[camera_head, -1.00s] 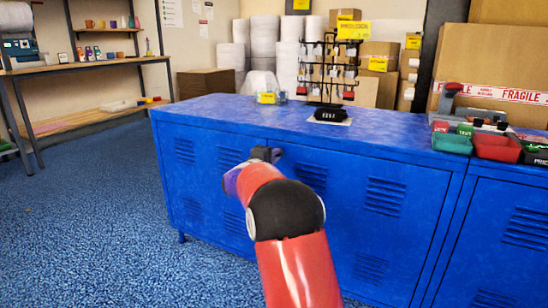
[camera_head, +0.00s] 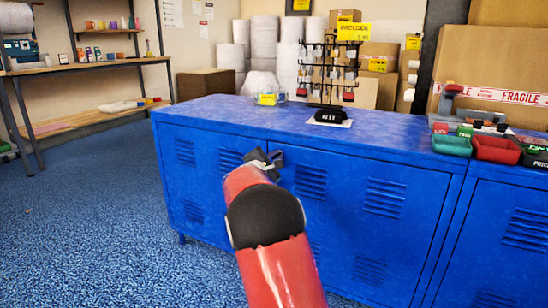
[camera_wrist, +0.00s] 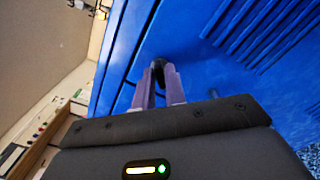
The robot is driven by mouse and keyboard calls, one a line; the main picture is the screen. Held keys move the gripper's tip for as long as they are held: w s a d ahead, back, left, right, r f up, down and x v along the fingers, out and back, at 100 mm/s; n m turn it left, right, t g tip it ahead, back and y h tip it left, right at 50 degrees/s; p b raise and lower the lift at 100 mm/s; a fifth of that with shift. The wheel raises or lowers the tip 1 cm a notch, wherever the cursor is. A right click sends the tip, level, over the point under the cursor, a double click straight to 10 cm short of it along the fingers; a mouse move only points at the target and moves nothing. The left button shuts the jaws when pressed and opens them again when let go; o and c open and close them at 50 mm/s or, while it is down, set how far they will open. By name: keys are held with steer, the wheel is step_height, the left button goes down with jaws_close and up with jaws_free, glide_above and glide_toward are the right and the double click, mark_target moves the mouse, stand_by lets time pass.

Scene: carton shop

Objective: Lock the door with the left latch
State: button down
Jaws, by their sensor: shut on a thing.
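The blue metal locker cabinet (camera_head: 370,175) stands in the middle, with louvred doors that look shut. My gripper (camera_head: 268,160) is at the upper part of its front, near the seam between two doors. In the wrist view my gripper (camera_wrist: 159,78) has its two fingers closed together on a small dark latch (camera_wrist: 157,64) on the blue door. In the head view the latch is mostly hidden behind my gripper and wrist, so I cannot tell its exact angle there.
On the cabinet top are a black display (camera_head: 330,116), a wire rack (camera_head: 331,65) with small hanging items, and green and red trays (camera_head: 495,149) at the right. A shelf (camera_head: 95,65) stands at the far left. The blue floor (camera_head: 90,220) on the left is clear.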

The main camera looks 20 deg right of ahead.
steer(key=shift+n+p, duration=2.95)
steer(key=shift+n, duration=1.95)
steer(key=c, duration=1.5)
jaws_free()
steer(key=shift+c, duration=0.2)
steer(key=v, duration=0.7)
steer(key=shift+s+a, duration=0.25)
steer(key=shift+a, duration=0.1)
